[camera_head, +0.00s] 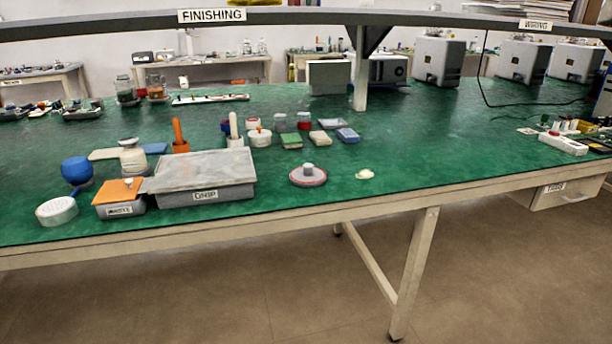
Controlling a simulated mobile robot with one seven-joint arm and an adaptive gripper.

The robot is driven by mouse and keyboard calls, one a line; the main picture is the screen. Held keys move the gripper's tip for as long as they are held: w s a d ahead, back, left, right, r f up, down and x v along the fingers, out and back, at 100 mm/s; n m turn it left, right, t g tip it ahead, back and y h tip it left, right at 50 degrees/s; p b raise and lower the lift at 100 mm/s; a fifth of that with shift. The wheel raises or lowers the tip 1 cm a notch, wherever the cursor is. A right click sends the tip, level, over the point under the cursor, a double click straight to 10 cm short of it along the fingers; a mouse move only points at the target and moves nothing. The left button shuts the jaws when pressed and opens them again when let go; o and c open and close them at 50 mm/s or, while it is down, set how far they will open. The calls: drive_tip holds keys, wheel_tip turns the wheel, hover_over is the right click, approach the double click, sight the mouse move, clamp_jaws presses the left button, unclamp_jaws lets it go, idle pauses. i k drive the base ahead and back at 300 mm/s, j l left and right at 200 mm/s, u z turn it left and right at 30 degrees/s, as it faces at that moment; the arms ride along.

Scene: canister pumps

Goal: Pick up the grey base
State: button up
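The thing that best fits the grey base is a low round grey disc (308,178) with a reddish rim and a short grey knob on top. It sits flat on the green table near the front edge, right of a grey lidded box labelled DROP or similar. I cannot tell for certain that it is the base. My gripper is not in view, and nothing touches the disc.
The grey lidded box (205,191) and an orange-topped box (120,210) stand left of the disc. A small pale lump (364,174) lies to its right. Small tubs and blocks stand behind. A white post (361,70) rises further back.

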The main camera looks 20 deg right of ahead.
sight(307, 176)
drive_tip(key=l+u, duration=0.2)
drive_tip(key=u, duration=0.2)
drive_tip(key=i+l+u, duration=0.1)
drive_tip(key=l+u, duration=0.35)
drive_tip(key=u, duration=0.3)
drive_tip(key=l+u, duration=0.25)
drive_tip(key=l, duration=0.35)
drive_tip(key=k+l+u, duration=0.25)
drive_tip(key=l, duration=0.3)
drive_tip(key=k+l, duration=0.1)
drive_tip(key=l, duration=0.85)
drive_tip(key=k+l, duration=0.15)
drive_tip(key=l, duration=0.3)
drive_tip(key=k+l+u, duration=0.1)
drive_tip(key=l, duration=0.35)
